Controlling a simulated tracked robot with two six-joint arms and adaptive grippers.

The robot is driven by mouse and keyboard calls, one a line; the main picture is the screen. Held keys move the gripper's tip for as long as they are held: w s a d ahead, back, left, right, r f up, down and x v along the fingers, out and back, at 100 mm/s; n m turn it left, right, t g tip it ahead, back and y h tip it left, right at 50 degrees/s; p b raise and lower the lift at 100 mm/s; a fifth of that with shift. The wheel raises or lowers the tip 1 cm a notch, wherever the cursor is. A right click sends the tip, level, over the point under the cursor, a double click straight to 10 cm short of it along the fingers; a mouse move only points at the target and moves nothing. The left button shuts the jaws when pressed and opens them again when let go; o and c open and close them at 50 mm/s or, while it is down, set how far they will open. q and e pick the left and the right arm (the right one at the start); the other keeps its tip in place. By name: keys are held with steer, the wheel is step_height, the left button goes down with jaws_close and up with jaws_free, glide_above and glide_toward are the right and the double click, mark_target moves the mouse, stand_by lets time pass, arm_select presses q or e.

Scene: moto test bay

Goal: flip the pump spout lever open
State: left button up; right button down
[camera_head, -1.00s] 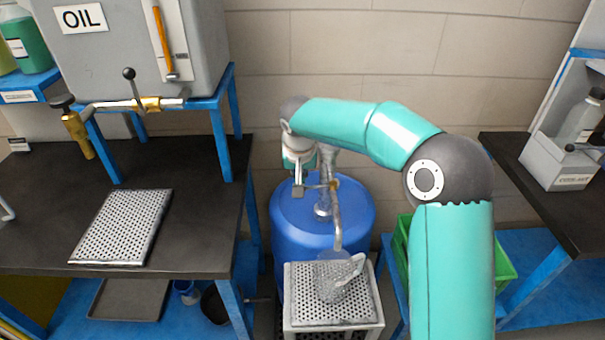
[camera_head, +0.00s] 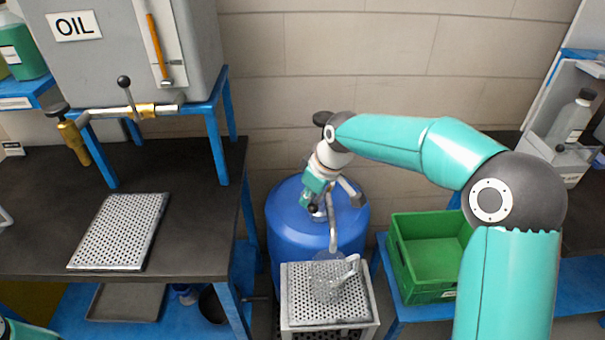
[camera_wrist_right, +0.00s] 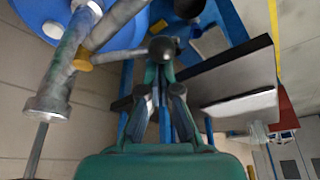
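The pump stands on a blue drum (camera_head: 287,215). Its grey spout (camera_head: 333,232) curves down over a clear jug (camera_head: 326,288). In the right wrist view the pump's metal pipe (camera_wrist_right: 58,85) is at the left, and a grey lever (camera_wrist_right: 120,56) ends in a dark round knob (camera_wrist_right: 162,46). My right gripper (camera_head: 309,203) is at the lever above the drum. In the right wrist view its fingertips (camera_wrist_right: 158,68) are together right at the knob; whether they touch it is unclear. My left gripper is out of view.
The jug stands on a perforated stand (camera_head: 362,310). A green crate (camera_head: 403,262) sits to its right. The dark bench (camera_head: 190,215) at the left carries a drip tray (camera_head: 118,232) and the oil tank (camera_head: 110,65) on a blue frame. A brick wall is behind the drum.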

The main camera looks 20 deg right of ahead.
steer(key=n, duration=0.1)
steer(key=s+d+n, duration=0.1)
steer(key=shift+s+d+n+g+y, duration=0.15)
steer(key=shift+s+n+g+y, duration=0.15)
steer(key=shift+g+y, duration=0.1)
steer(key=shift+s+d+b, duration=0.55)
steer(key=shift+d, duration=0.3)
step_height(320, 180, up, 10)
steer(key=shift+a+p, duration=0.25)
steer(key=shift+p, duration=0.1)
stand_by(0.3)
steer(key=shift+w, duration=0.1)
